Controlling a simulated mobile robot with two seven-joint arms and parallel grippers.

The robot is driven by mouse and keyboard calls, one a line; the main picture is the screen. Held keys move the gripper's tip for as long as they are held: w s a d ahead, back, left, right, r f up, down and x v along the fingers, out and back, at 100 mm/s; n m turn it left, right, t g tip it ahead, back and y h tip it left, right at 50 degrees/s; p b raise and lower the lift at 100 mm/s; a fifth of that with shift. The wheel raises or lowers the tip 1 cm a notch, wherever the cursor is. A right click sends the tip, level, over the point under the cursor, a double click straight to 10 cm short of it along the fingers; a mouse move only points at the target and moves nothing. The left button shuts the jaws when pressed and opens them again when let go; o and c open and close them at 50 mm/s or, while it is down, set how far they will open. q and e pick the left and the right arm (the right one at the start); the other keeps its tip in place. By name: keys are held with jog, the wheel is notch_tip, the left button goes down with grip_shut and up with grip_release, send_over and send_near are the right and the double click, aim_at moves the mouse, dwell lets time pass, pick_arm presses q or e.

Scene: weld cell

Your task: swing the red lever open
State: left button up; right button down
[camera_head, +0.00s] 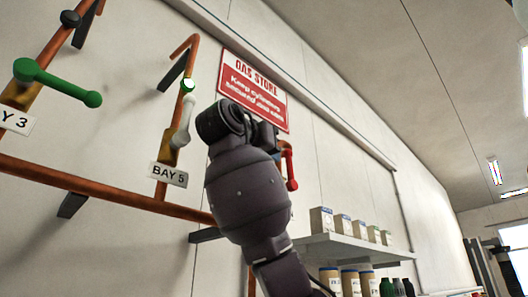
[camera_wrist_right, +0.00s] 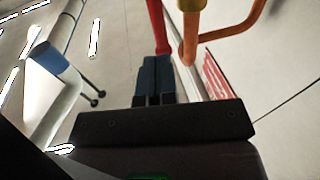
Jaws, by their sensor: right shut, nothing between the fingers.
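The red lever (camera_head: 290,170) hangs down on the wall piping, just right of my right arm, which hides most of its valve. In the right wrist view the red lever (camera_wrist_right: 156,25) comes down from the top edge beside a yellow valve body (camera_wrist_right: 191,35). My right gripper (camera_wrist_right: 157,62) is shut and empty. Its dark fingertips meet the lever's lower end in that view; I cannot tell whether they touch it. In the head view its fingers are hidden behind my wrist. My left gripper is not in view.
A white lever (camera_head: 184,122) stands above the BAY 5 label (camera_head: 168,174), and a green lever (camera_head: 60,82) is at far left. Copper pipe (camera_head: 100,190) runs along the wall. A red sign (camera_head: 254,90) is above; a shelf (camera_head: 345,248) with boxes is at right.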

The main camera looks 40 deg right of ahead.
aim_at(288, 162)
jog(key=shift+p+x, duration=0.6)
jog(key=shift+x, duration=1.95)
jog(key=shift+d+r, duration=0.2)
jog(key=shift+d, duration=0.2)
jog(key=shift+r, duration=0.2)
